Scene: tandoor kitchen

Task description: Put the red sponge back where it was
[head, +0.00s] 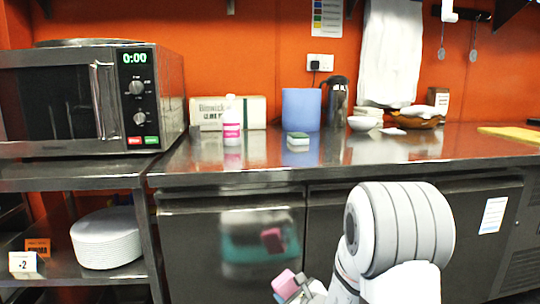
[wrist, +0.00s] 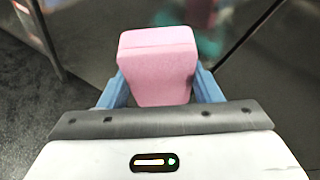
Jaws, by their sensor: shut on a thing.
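The sponge is pinkish-red and block-shaped; it shows at the bottom of the head view (head: 284,283) and large in the wrist view (wrist: 157,65). My gripper (head: 292,290) is shut on it, with the blue fingers on either side of it in the wrist view (wrist: 158,92). The sponge is held in front of the steel cabinet doors, below the countertop (head: 265,165). A second sponge, green and pale (head: 298,138), lies on the counter.
On the counter stand a white bottle with a pink label (head: 232,122), a blue cylinder (head: 301,109), a carton (head: 205,112), a dark press (head: 337,102) and white bowls (head: 362,123). A microwave (head: 60,100) is at left. The counter's front middle is clear.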

